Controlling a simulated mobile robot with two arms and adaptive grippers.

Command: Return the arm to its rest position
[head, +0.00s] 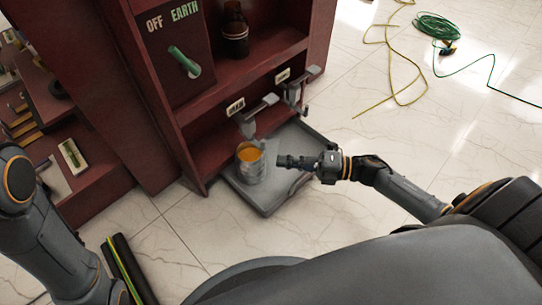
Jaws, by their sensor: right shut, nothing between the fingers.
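My right gripper (296,162) reaches in from the right and is shut and empty. It is above the grey tray, just right of a metal can (251,165) with an orange inside; a small gap seems to lie between them. My right forearm is stretched out over the floor. My left arm shows at the left edge, but its gripper is not in view.
The grey tray (268,205) lies on the floor below two grey taps (249,121) (291,93) of a dark red cabinet. A green-handled switch (184,62) and a dark bottle (234,32) are above. Cables (437,27) lie on the floor at upper right.

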